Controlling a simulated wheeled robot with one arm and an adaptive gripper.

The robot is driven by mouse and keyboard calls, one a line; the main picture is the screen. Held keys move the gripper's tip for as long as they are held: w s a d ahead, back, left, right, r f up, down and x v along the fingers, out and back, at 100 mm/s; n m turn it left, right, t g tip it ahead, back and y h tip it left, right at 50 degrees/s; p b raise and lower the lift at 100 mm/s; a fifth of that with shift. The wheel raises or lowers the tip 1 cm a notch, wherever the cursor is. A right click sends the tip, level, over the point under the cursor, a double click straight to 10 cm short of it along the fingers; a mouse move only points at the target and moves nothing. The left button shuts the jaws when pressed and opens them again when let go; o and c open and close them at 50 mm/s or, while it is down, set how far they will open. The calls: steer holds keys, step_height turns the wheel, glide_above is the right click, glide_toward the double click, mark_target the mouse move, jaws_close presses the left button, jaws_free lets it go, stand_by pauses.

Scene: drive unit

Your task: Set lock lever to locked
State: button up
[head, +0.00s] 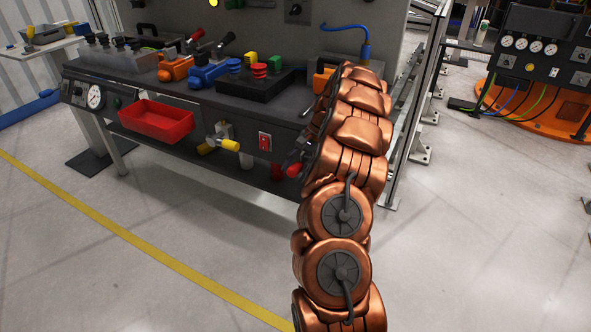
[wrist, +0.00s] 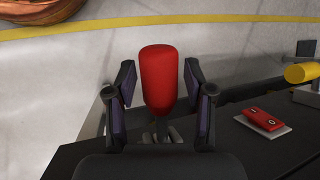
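The lock lever shows in the wrist view as an upright red rounded handle (wrist: 159,78) on a thin metal stem. My gripper (wrist: 160,92) is open, with one dark finger on each side of the red handle and a visible gap on both sides. In the head view a red knob (head: 293,171) shows beside my gripper (head: 299,158), at the front right of the workbench. My copper-coloured arm hides much of the gripper and the lever's base there. I cannot read any locked or unlocked marking.
A red rocker switch (head: 265,141) and a yellow-handled valve (head: 228,144) sit on the bench front, left of my gripper. A red bin (head: 157,119) hangs further left. A metal frame post (head: 405,130) stands close right of my arm. The floor in front is clear.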

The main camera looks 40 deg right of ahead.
mark_target(298, 164)
stand_by(0.3)
steer(key=shift+v, duration=3.75)
